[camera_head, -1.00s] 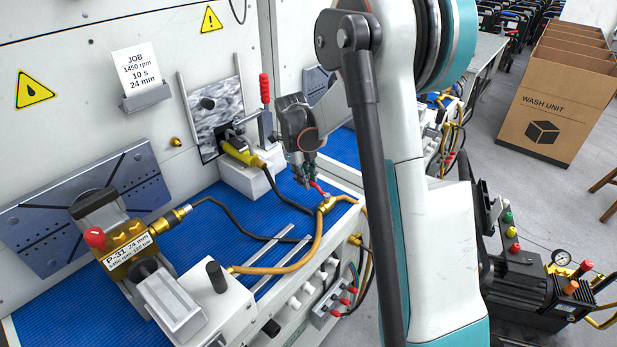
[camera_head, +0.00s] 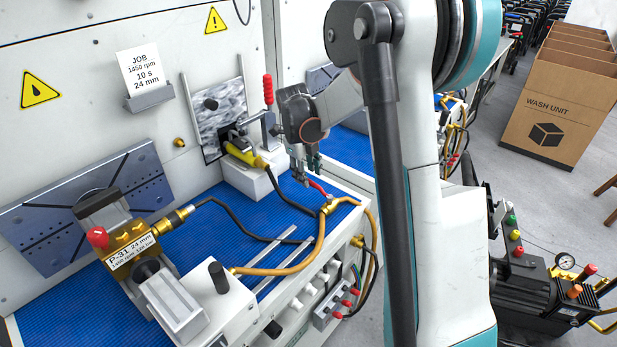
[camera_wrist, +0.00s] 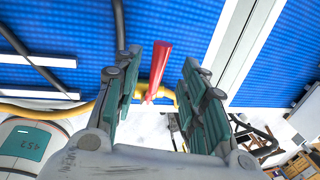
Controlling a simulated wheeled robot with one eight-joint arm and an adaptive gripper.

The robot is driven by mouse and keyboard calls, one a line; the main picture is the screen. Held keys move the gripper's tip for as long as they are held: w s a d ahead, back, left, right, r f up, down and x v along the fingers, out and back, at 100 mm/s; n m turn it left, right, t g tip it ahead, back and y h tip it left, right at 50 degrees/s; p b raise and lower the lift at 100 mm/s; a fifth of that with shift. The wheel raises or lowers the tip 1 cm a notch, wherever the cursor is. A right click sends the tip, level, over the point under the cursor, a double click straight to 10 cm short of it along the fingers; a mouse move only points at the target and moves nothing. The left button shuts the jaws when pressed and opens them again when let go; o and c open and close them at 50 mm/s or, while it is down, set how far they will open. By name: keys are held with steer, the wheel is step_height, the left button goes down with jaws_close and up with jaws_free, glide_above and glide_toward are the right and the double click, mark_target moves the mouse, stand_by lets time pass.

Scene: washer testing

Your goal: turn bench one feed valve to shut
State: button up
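The feed valve is a brass fitting (camera_head: 329,206) with a red lever (camera_head: 318,188), at the front right edge of the blue bench top. Brown hoses run from it. My gripper (camera_head: 306,174) hangs just above and beside the lever in the head view. In the wrist view my gripper (camera_wrist: 161,75) is open, and the red lever (camera_wrist: 159,68) shows between its two fingers, with visible gaps on both sides. I cannot tell whether the lever is level with the fingertips or beyond them. The brass body is mostly hidden in the wrist view.
A brass P-31 unit (camera_head: 130,245) is at the left. Two metal rails (camera_head: 272,248) and loose hoses lie on the blue mat. A wash unit box (camera_head: 545,130) stands far right.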

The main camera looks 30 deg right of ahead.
step_height(320, 180, up, 9)
steer(key=a, duration=0.1)
steer(key=shift+s+a, duration=0.3)
steer(key=shift+a, duration=0.1)
